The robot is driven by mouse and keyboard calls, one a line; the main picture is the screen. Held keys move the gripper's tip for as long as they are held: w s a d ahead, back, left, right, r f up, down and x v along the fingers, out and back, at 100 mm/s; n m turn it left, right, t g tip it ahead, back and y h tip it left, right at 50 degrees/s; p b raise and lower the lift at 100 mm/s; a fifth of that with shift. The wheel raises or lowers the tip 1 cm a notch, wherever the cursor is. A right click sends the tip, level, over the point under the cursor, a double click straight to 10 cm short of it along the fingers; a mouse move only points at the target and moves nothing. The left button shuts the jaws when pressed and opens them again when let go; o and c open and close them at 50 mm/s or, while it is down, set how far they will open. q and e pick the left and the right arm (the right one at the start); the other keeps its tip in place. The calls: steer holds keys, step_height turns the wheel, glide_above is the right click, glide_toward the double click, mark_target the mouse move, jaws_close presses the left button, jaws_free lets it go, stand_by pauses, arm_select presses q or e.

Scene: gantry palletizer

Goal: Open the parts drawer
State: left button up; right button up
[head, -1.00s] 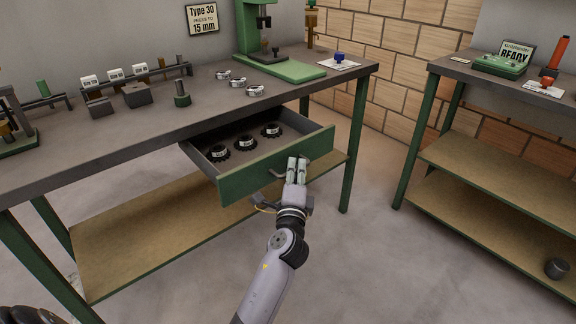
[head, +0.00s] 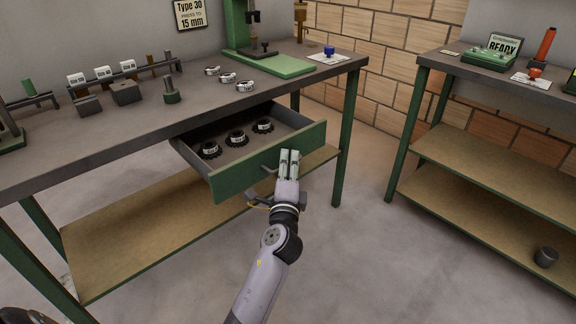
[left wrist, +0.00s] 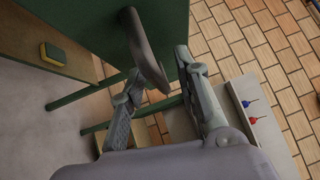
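The parts drawer (head: 275,160) with a green front stands pulled out under the workbench. Its inside shows, with dark ring-shaped parts (head: 236,138) in a row. My left gripper (head: 289,153) is at the drawer front, beside the handle (head: 264,170) in the head view. In the left wrist view, the dark handle bar (left wrist: 146,48) reaches down between the two fingers of my left gripper (left wrist: 162,75). The fingers stand apart, with a gap visible between the handle and the right finger. My right gripper is in neither view.
The workbench (head: 110,135) carries a green press (head: 270,64), white-labelled blocks and several rings (head: 228,78). A lower shelf (head: 150,225) runs beneath the drawer. A second bench (head: 450,68) stands at the right. The floor between the benches is clear.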

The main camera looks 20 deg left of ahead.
arm_select(q)
steer(key=v, duration=0.7)
steer(key=shift+s, duration=0.2)
steer(key=shift+d+f, duration=0.1)
